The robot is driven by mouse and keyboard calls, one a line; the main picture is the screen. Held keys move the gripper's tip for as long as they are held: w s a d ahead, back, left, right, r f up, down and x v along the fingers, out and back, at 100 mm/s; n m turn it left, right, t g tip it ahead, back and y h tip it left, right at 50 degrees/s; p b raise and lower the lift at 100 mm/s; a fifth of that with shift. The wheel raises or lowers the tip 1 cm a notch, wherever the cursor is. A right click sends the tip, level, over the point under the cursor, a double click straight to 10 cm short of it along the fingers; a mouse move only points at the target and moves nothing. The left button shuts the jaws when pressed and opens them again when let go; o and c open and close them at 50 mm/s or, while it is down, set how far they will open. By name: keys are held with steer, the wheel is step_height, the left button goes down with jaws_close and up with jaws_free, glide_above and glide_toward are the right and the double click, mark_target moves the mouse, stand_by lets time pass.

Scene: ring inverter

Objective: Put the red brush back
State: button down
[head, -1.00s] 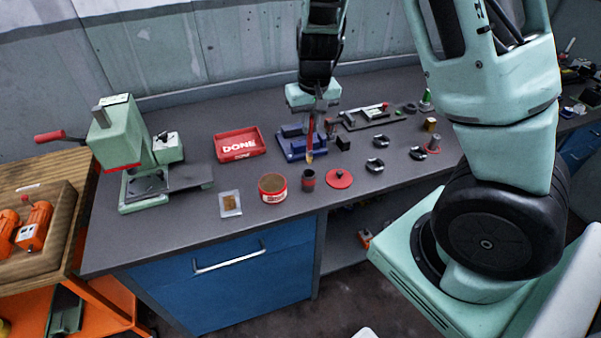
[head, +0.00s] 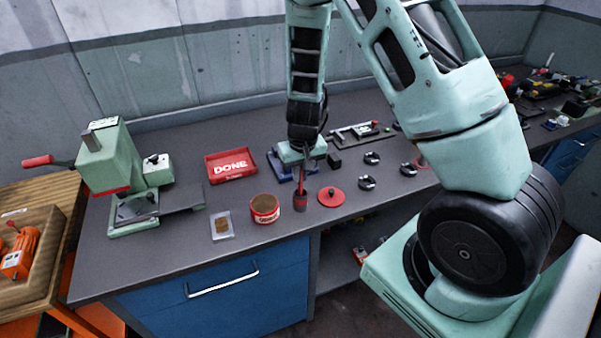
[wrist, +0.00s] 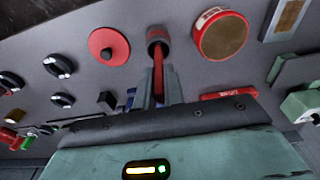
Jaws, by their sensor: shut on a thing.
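My gripper (head: 301,170) is shut on the red brush (head: 301,186) and holds it upright over the small dark cup (head: 300,204). The brush's lower end appears to be inside the cup's mouth, and its tip is hidden. In the wrist view, the gripper fingers (wrist: 157,92) close around the red handle (wrist: 158,66). The handle runs to the opening of the cup (wrist: 157,34), which has a reddish band. I cannot tell whether the brush touches the cup's bottom.
A red-labelled tin (head: 265,208) stands just left of the cup. A round red lid (head: 331,196) lies close on its right. A red DONE tray (head: 230,166), a green press (head: 112,165) and several black rings (head: 367,182) are also on the bench. A blue fixture (head: 283,168) is behind.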

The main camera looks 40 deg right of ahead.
steer(key=shift+f, duration=0.2)
steer(key=c, duration=1.5)
jaws_free()
steer(key=shift+r, duration=0.2)
step_height(320, 180, up, 12)
steer(key=s+p, duration=0.1)
steer(key=s+a+r+n+y, duration=0.15)
steer(key=s+a, duration=0.25)
steer(key=a, duration=0.4)
steer(key=s+a+r+n+y, duration=0.1)
steer(key=s+a+r+n, duration=0.15)
steer(key=a, duration=0.55)
steer(key=s+a+r+n, duration=0.2)
steer(key=s+a+n, duration=0.1)
steer(key=s, duration=0.5)
steer(key=s+a+r+n+g+h, duration=0.1)
steer(key=s+a+n, duration=0.3)
steer(key=s, duration=0.4)
steer(key=shift+s+a+r, duration=0.4)
steer(key=shift+a+r, duration=0.15)
steer(key=shift+a, duration=0.2)
